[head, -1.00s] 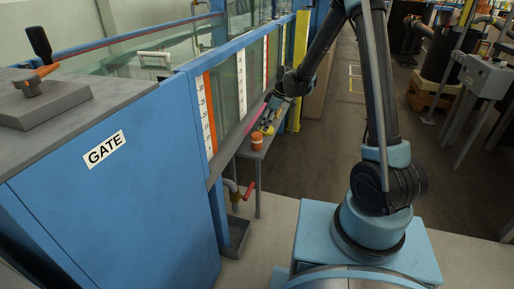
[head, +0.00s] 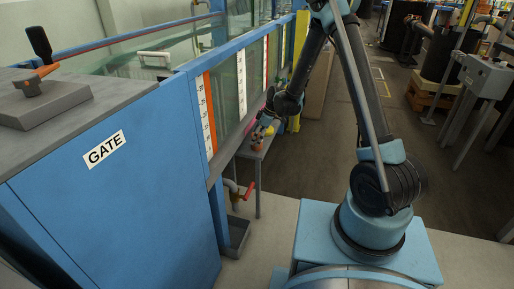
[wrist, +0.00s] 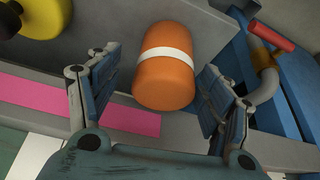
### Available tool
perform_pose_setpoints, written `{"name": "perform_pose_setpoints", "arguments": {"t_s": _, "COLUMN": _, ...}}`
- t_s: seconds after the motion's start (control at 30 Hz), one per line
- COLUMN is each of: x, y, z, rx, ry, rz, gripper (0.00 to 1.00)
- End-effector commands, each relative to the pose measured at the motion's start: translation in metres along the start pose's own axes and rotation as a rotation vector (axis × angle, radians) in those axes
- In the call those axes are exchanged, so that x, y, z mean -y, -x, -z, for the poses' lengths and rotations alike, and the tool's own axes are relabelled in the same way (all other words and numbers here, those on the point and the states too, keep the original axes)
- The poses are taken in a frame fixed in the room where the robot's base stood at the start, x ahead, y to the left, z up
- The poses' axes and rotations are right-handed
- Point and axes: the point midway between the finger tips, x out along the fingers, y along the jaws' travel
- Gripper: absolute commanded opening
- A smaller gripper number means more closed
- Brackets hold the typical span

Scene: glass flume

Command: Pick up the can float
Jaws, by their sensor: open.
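The can float (wrist: 165,82) is an orange cylinder with a white band and rounded ends. In the wrist view it sits on a grey shelf (wrist: 215,25), between the two open fingers of my gripper (wrist: 160,95). Clear gaps show on both sides, and I cannot tell how far above it the fingers are. In the head view the can float (head: 257,146) is small and partly hidden below my gripper (head: 265,125), on the narrow shelf beside the flume.
A yellow float with a dark part (wrist: 40,18) lies left of the can float in the wrist view. A pink strip (wrist: 60,103) runs along the near side. A pipe with a red handle (wrist: 270,35) is at the right. The blue gate cabinet (head: 110,190) stands at the left.

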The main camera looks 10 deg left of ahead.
Motion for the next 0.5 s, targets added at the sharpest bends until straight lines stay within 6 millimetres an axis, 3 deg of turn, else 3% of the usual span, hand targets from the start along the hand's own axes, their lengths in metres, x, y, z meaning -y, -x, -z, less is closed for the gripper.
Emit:
{"name": "perform_pose_setpoints", "arguments": {"t_s": 0.27, "x": 0.003, "y": -0.033, "z": 0.002, "rx": 0.0, "ry": 0.002, "rz": 0.0, "gripper": 0.73}}
{"name": "perform_pose_setpoints", "arguments": {"t_s": 0.5, "x": 0.004, "y": -0.039, "z": 0.002, "rx": 0.0, "ry": 0.001, "rz": 0.0, "gripper": 0.73}}
